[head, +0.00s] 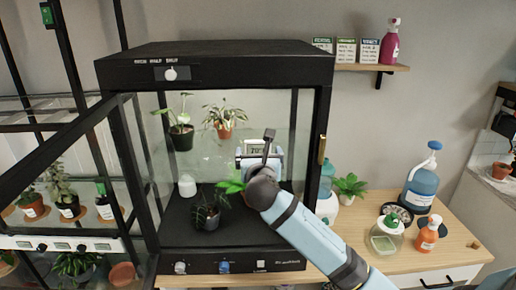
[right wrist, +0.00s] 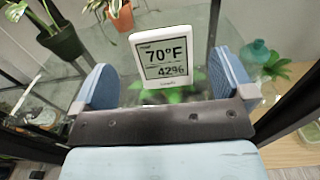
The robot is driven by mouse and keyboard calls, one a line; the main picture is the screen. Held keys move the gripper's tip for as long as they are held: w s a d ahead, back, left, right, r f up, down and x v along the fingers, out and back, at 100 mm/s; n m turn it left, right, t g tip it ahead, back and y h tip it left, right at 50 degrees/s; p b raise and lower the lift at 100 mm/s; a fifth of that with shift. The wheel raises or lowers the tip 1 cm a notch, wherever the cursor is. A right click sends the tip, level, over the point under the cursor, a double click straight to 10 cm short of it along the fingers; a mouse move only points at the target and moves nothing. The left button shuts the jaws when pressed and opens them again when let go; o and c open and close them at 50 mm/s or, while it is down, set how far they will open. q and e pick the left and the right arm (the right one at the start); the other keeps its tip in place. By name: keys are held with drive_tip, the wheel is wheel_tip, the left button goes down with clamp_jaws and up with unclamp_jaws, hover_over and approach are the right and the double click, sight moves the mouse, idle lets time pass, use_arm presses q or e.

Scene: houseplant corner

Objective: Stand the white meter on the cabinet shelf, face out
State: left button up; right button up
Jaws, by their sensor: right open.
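The white meter (head: 256,146) is inside the black cabinet (head: 215,62), partly hidden behind my right gripper (head: 259,156) in the head view. In the right wrist view, the meter (right wrist: 163,58) is upright with its screen towards the camera, reading 70°F and 42%. The blue fingers of my right gripper (right wrist: 165,82) are apart, one on each side of the meter's lower part, with a gap showing on both sides. The meter's base is hard to make out, and what it rests on cannot be told. My left gripper is out of view.
The glass door (head: 75,130) stands open at the left. A wooden table (head: 440,222) with bottles is at the right.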

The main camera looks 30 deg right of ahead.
drive_tip(key=s+a+f+m+g+y, duration=0.1)
drive_tip(key=s+a+f+m+y, duration=0.25)
drive_tip(key=f, duration=0.45)
drive_tip(key=s+a+f+m+g+y, duration=0.1)
drive_tip(key=s+a+f+m+y, duration=0.2)
drive_tip(key=f, duration=0.5)
drive_tip(key=s+a+f+m+y, duration=0.25)
drive_tip(key=s+a+f, duration=0.25)
drive_tip(key=f, duration=0.4)
drive_tip(key=s+a+f+m+g+y, duration=0.1)
drive_tip(key=s+a+f+m, duration=0.3)
drive_tip(key=s+f+m, duration=0.3)
drive_tip(key=s+a+f+m+g+y, duration=0.1)
drive_tip(key=s+a+f+m, duration=0.3)
drive_tip(key=s+m, duration=0.6)
wheel_tip(320, 180, down, 3)
drive_tip(key=shift+s+r+m+y, duration=0.15)
drive_tip(key=shift+s+m+y, duration=0.25)
drive_tip(key=shift+s+y, duration=0.5)
